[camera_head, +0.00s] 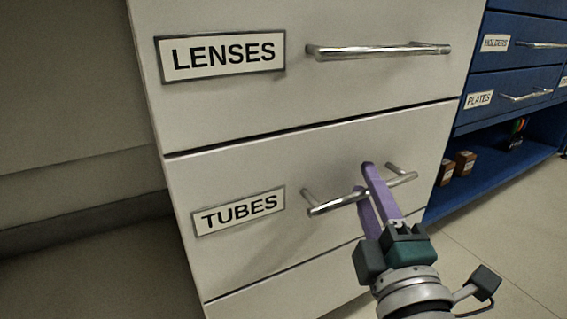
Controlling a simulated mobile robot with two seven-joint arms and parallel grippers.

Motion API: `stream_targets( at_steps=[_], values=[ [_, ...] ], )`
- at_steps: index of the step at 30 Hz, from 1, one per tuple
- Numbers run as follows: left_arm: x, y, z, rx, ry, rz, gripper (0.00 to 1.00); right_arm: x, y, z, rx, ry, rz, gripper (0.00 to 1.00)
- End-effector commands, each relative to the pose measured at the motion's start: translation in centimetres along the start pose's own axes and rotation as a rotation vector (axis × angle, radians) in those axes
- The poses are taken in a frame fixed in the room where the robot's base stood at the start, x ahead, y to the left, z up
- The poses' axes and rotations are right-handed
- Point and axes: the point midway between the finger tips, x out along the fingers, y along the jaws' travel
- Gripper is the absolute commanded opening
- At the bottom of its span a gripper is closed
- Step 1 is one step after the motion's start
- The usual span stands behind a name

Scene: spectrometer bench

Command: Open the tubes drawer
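The tubes drawer (255,180) is the light grey front with the "TUBES" label (238,212), below the lenses drawer. Its front looks flush with the cabinet, so it appears closed. Its metal bar handle (332,205) stands out from the front on two posts. My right gripper (365,178) comes in from the lower right, with its purple fingers at the middle of this bar. One finger crosses over the bar, and the other is just left of it and lower. Whether they grip the bar is not clear. My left gripper is out of view.
The lenses drawer (230,105) with its own bar handle (380,52) is directly above and shut. A blue cabinet (490,85) with labelled drawers and an open shelf holding small items stands at right. Bare floor (510,230) shows at lower right.

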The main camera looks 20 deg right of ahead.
Motion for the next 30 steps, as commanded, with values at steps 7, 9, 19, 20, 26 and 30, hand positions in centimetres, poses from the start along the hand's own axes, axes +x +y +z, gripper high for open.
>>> stream_targets(
  at_steps=[7, 9, 19, 20, 26, 30],
  values=[
    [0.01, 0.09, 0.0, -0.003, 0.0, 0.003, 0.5, -0.04, -0.03, 0.0, 0.0, 0.0, -0.001, 0.11],
    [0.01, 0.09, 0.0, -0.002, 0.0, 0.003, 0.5, -0.04, -0.03, -0.01, 0.0, 0.0, -0.001, 0.03],
    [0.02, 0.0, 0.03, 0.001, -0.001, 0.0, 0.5, -0.05, -0.04, -0.02, 0.0, 0.001, -0.001, 0.0],
    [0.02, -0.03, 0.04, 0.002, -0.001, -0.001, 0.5, -0.05, -0.04, -0.02, 0.0, 0.001, -0.001, 0.0],
    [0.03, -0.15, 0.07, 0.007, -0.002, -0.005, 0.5, -0.05, -0.04, -0.03, 0.0, 0.001, -0.001, 0.0],
    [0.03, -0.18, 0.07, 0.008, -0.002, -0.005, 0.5, -0.06, -0.04, -0.03, 0.0, 0.001, -0.001, 0.0]
  ],
)
